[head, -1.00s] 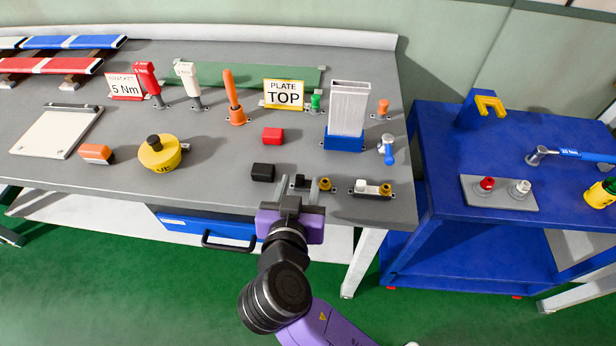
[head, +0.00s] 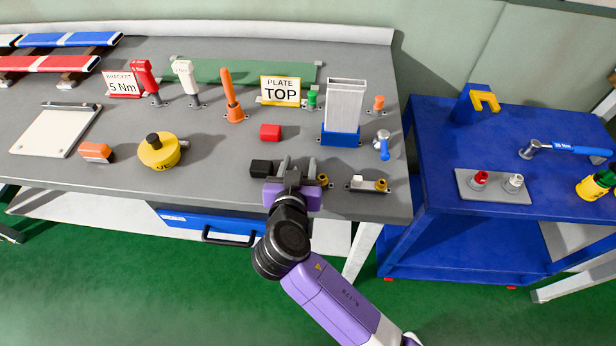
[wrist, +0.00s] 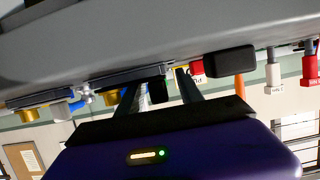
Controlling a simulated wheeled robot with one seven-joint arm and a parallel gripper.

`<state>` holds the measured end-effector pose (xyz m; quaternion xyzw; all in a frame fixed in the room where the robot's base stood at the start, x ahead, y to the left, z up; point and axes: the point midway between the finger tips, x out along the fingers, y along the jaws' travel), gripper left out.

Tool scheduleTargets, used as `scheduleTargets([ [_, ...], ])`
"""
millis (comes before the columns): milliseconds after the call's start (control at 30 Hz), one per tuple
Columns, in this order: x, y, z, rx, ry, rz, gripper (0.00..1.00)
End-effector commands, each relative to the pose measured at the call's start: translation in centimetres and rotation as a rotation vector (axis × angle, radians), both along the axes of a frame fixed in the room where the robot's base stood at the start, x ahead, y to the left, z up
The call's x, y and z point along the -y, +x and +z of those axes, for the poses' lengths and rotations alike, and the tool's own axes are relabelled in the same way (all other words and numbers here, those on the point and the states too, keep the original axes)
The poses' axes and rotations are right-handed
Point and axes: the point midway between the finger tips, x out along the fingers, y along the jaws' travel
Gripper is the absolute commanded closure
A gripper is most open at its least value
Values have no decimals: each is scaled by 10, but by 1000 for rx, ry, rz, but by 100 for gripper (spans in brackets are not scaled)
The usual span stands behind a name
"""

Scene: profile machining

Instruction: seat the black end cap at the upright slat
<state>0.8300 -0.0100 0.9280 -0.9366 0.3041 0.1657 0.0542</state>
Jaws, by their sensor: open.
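A black block (head: 262,168), which looks like the black end cap, lies near the bench's front edge. It also shows in the wrist view (wrist: 230,61), outside my fingers. The upright slat (head: 345,103) is a pale ribbed profile standing in a blue base (head: 341,138), behind and right of my gripper. My gripper (head: 298,164) is open at the front edge, just right of the black block. Both fingers show apart in the wrist view (wrist: 160,80). A small dark fixture with a brass knob (head: 323,181) is partly hidden by my gripper.
A fixture with a white piece (head: 368,185) stands to the right along the front edge. A red block (head: 270,132) lies behind the black one. A blue-handled tool (head: 383,146) stands right of the slat. A yellow round device (head: 159,151) is at left.

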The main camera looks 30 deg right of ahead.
Motion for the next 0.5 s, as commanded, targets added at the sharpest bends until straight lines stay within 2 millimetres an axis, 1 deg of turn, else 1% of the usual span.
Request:
scheduleTargets([
  [33, 0, 0, 0, 0, 0, 0, 62],
  [167, 0, 0, 0, 0, 0, 0, 88],
  [200, 0, 0, 0, 0, 0, 0, 96],
  [233, 0, 0, 0, 0, 0, 0, 100],
  [500, 0, 0, 0, -1, -1, 0, 100],
])
